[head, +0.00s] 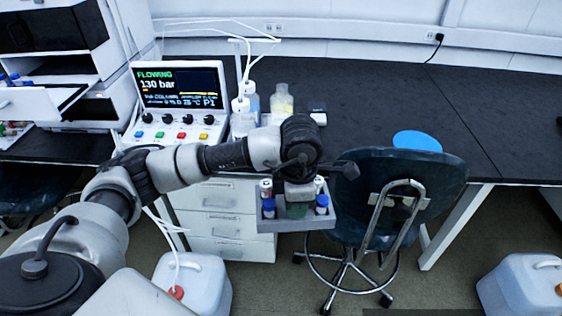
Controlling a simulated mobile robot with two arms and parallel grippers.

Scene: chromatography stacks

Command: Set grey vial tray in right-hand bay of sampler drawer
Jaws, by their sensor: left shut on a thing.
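The grey vial tray (283,224) hangs in the air in the middle of the head view, in front of the white drawer cabinet and left of the chair. It looks roughly level. Blue-capped vials (322,204) stand in it, and a greenish patch shows at its middle. My left gripper (298,195) reaches in from the left and is shut on the tray from above; its wrist hides part of the tray. At the far left, what looks like the open sampler drawer (38,102) juts from the white instrument stack. Its bays cannot be made out. My right gripper is out of view.
A control box (180,100) reading "FLOWING 130 bar" and bottles (281,102) stand on the black bench. A dark chair (400,190) is right of the tray. White jugs stand on the floor (195,285) and at the lower right (520,285).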

